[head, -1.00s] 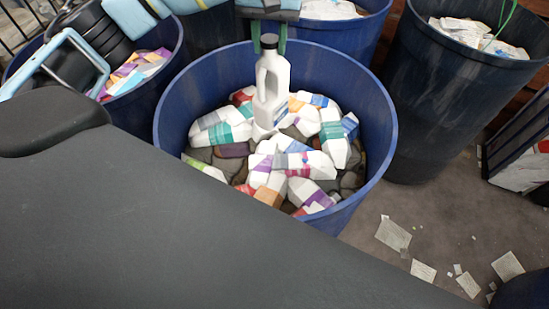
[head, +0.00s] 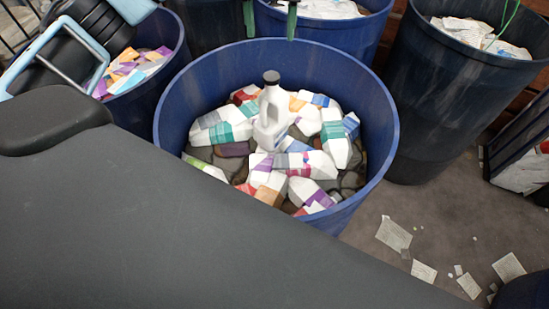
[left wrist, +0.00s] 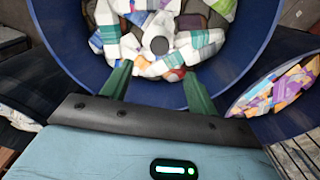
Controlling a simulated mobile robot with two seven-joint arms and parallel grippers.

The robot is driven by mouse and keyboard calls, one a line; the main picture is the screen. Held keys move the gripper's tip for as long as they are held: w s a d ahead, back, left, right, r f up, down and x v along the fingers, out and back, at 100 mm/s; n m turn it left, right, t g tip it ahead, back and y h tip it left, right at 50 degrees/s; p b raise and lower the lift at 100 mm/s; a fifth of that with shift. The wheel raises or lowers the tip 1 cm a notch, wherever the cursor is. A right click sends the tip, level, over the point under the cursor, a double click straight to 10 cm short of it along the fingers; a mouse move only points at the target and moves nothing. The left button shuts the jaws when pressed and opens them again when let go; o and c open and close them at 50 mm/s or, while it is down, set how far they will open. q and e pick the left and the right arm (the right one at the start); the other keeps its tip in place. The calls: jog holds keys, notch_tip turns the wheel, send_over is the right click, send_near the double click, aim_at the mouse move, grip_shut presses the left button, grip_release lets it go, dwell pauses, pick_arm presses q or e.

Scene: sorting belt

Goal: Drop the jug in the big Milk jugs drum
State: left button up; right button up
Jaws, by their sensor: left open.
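The white jug (head: 270,125) with a dark cap stands roughly upright, slightly tilted, on the heap of cartons and jugs inside the big blue drum (head: 378,120). In the left wrist view the jug's dark cap (left wrist: 159,45) shows from above, beyond the fingers. My left gripper (head: 270,37) is open and empty over the drum's far rim, above the jug and apart from it. Its two green fingers are spread in the left wrist view (left wrist: 157,75). My right gripper is not in view.
A blue drum with colourful packs (head: 176,42) stands at the left. Drums of paper stand behind (head: 330,27) and at the right (head: 440,100). Loose papers (head: 393,235) lie on the floor at the lower right. A dark surface fills the lower left.

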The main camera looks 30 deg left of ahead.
pick_arm(q)
notch_tip(320, 180, up, 5)
jog(key=shift+f, duration=0.1)
jog(key=shift+f, duration=0.1)
dwell(0.7)
